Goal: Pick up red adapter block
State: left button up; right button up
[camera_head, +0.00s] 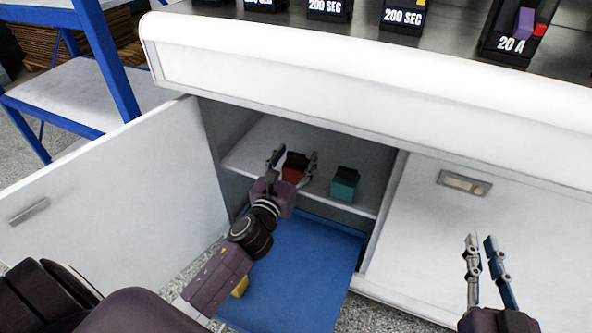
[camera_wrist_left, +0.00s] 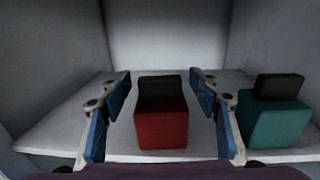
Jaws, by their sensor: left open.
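The red adapter block (camera_head: 293,174), with a black top part, stands on the white shelf inside the open cabinet. It also shows in the left wrist view (camera_wrist_left: 161,127), upright and centred between the fingers. My left gripper (camera_head: 292,158) is open, reaching into the cabinet with a finger on each side of the block. In the left wrist view (camera_wrist_left: 160,100) gaps show between both fingers and the block. My right gripper (camera_head: 481,243) has its fingers apart and empty, in front of the closed cabinet front at the right.
A teal block (camera_head: 344,185) with a black top stands on the shelf (camera_head: 255,150) right of the red one. The open door (camera_head: 120,205) is at left. A blue surface (camera_head: 300,270) lies below the shelf, with a yellow object (camera_head: 240,287) partly hidden by my arm.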

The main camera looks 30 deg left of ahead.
pick_arm(q)
grip_shut()
dwell(0.4)
jog(key=shift+w+r, duration=0.1)
jog(key=shift+r, duration=0.15)
